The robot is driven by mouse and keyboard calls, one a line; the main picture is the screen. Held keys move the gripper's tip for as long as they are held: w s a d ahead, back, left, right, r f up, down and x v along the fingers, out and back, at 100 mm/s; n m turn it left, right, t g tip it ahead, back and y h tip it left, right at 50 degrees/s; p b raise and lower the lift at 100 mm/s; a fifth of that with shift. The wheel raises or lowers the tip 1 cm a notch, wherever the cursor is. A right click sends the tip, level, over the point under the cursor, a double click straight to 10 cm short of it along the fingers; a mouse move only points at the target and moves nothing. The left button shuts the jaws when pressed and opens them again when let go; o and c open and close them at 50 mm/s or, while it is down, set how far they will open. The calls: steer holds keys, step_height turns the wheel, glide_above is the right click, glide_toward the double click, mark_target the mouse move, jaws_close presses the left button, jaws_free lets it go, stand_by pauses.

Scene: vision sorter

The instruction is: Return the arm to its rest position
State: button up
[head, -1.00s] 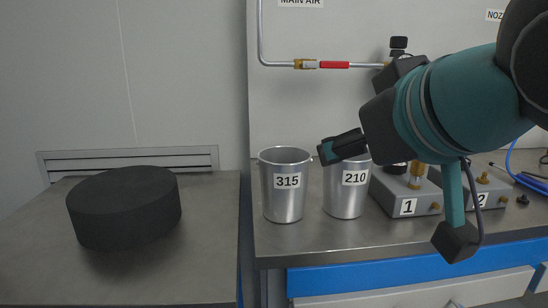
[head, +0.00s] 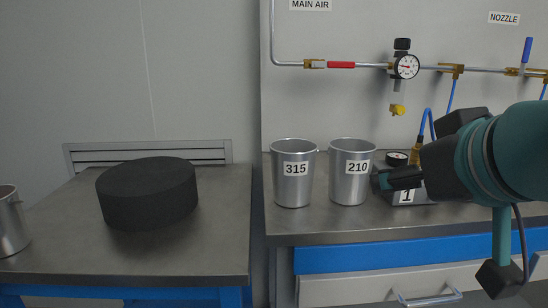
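My gripper (head: 385,180) is at the right of the head view, at the end of my teal and dark grey arm. It appears in front of the grey box labelled 1 (head: 407,197), just right of the metal cup labelled 210 (head: 349,185). I see no object held in it. Its fingers show side-on, so I cannot tell whether they are open or shut. My arm runs off the right edge and hides part of the bench and whatever stands behind it.
A metal cup labelled 315 (head: 293,188) stands left of the 210 cup on the bench. A black round block (head: 147,193) lies on the left table (head: 75,268). Another metal cup (head: 10,225) is cut off at the left edge. A pressure gauge (head: 406,66) hangs on the wall pipe.

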step_height(320, 180, down, 29)
steer(key=s+m+g, duration=0.1)
steer(key=s+g, duration=0.1)
steer(key=g, duration=0.4)
steer(key=shift+a+m+h, duration=0.25)
steer(key=shift+m+h, duration=0.05)
steer(key=shift+m, duration=0.1)
steer(key=shift+r, duration=0.15)
